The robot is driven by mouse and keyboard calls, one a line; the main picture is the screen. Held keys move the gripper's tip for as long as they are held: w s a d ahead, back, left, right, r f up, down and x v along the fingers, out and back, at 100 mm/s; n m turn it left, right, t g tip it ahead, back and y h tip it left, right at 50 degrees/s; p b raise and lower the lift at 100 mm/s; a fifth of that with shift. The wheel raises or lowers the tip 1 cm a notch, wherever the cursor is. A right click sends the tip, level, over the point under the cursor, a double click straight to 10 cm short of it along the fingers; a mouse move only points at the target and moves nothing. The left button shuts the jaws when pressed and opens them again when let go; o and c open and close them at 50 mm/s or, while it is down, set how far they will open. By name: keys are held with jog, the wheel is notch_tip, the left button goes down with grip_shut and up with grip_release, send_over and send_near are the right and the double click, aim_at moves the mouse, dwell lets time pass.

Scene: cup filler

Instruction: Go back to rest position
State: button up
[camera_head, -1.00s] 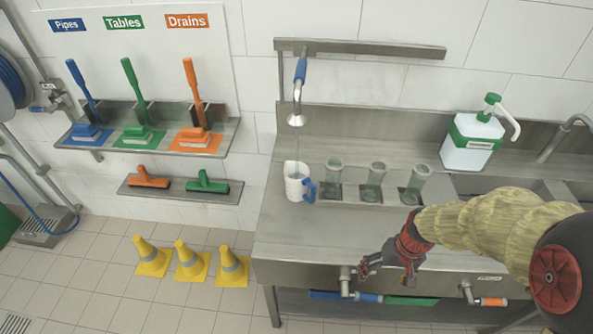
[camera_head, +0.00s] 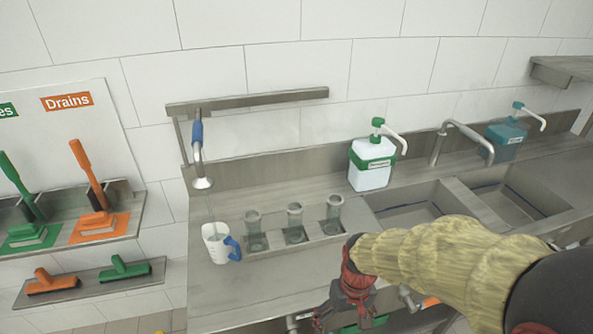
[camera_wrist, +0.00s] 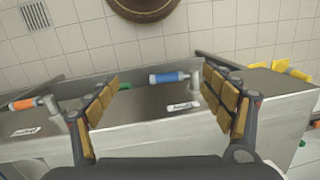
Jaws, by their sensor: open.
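My gripper (camera_head: 338,312) hangs low at the front edge of the steel counter (camera_head: 215,300), with nothing in it. In the wrist view its two padded fingers (camera_wrist: 168,105) stand wide apart, facing the counter's front. A white jug with a blue handle (camera_head: 217,243) stands upright on the counter under the tap (camera_head: 202,180), to the left of my gripper and apart from it. A thin stream seems to run from the tap toward the jug. The jug's contents cannot be made out.
Several clear cups, one here (camera_head: 294,222), stand in a row behind my gripper. A white soap dispenser (camera_head: 371,170) and sinks (camera_head: 415,208) are to the right. Valves with blue (camera_wrist: 168,77) and orange (camera_wrist: 22,104) handles sit below the counter front. Brushes (camera_head: 98,222) hang at left.

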jog(key=s+d+r+t, duration=0.2)
jog(key=r, duration=0.5)
jog(key=s+d+r+m+t, duration=0.1)
jog(key=s+d+r+t, duration=0.1)
jog(key=r, duration=0.6)
jog(key=s+d+r+t, duration=0.2)
jog(key=s+d+r, duration=0.1)
jog(key=r, duration=0.4)
jog(key=shift+s+d+r+m+t+h, duration=0.15)
jog(key=shift+d+m+t+h, duration=0.25)
jog(key=shift+d, duration=0.05)
jog(key=shift+d+r, duration=0.15)
jog(key=shift+c, duration=0.4)
